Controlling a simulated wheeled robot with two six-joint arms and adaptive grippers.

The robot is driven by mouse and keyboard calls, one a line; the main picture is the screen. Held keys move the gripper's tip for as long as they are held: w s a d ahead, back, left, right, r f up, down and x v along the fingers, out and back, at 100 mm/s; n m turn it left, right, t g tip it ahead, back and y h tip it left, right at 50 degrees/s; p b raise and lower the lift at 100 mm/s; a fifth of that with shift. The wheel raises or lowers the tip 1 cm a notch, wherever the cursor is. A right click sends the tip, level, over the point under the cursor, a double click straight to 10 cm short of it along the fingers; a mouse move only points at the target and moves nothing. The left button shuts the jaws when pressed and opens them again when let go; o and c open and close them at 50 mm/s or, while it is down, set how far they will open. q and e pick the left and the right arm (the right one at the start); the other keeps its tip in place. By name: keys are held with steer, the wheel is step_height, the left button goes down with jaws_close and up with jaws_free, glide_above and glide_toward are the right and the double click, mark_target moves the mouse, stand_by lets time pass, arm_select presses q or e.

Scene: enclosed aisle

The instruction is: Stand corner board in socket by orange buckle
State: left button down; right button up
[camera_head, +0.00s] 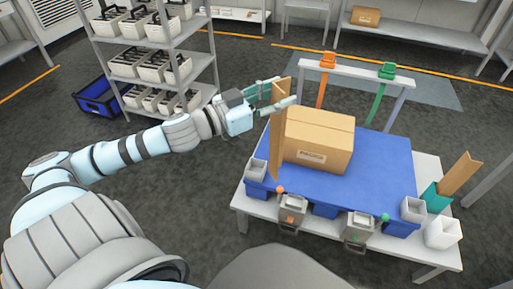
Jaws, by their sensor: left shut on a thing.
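My left gripper (281,98) is shut on the upper part of a tan corner board (277,145). The board is upright, by the left side of a cardboard box (318,139). Its lower end is near the blue table surface; I cannot tell whether it touches. A grey open socket (256,170) is just left of the board's lower end. A grey buckle with an orange mark (291,212) is at the table's front edge, with an orange ball (280,189) above it. Another grey socket (413,209) is at the right front corner. My right gripper is not in view.
A green-marked buckle (357,230) is at the front. Orange (321,94) and green (378,102) straps hang from a rear frame. A shelf (147,52) stands left.

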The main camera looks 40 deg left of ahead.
arm_select(q)
steer(key=w+a+n+y, duration=0.9)
steer(key=a+y, duration=0.4)
steer(key=a, duration=0.1)
step_height(320, 180, down, 20)
steer(key=b, duration=0.9)
steer(key=shift+s+d+r, duration=0.15)
steer(key=shift+r, duration=0.05)
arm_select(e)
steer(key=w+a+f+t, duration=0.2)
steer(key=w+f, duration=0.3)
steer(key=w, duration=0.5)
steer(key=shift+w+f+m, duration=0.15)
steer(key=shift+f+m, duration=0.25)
arm_select(q)
steer(key=shift+f+b, duration=0.2)
steer(key=shift+b, duration=0.2)
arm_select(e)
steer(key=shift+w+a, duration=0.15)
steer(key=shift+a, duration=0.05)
arm_select(q)
steer(key=c, duration=1.1)
jaws_free()
steer(key=shift+o, duration=0.7)
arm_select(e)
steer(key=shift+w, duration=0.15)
